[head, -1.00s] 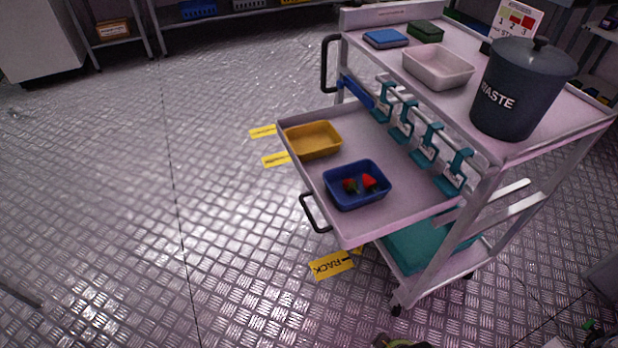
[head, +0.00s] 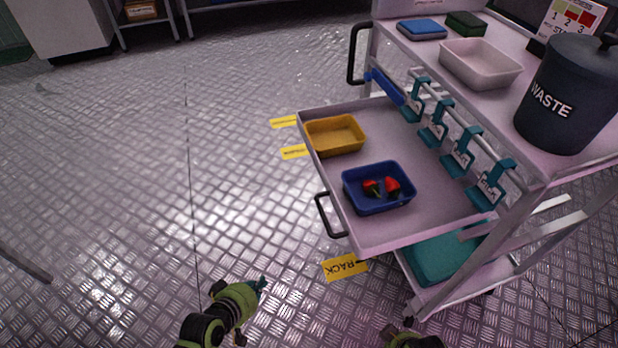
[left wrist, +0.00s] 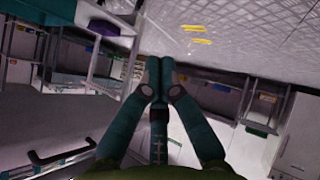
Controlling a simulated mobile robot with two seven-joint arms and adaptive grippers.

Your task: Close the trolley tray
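The trolley tray (head: 435,205) is a pale pink drawer that sticks out to the left from the trolley (head: 535,165). A black handle (head: 328,215) is on its outer front edge. On the tray are a yellow bin (head: 335,136), which looks empty, and a blue bin (head: 379,188) with red berries inside. My left gripper (head: 262,284) is low in the head view, to the left of and apart from the handle. In the left wrist view its teal fingers (left wrist: 160,72) meet at the tips with nothing between them. My right gripper's fingers do not show.
A dark waste bin (head: 565,95), a white tub (head: 481,63) and small boxes stand on the trolley top. Teal clamps (head: 461,155) hang above the tray's inner side. A teal container (head: 445,255) is on the lower shelf. The floor (head: 120,190) left of the trolley is clear.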

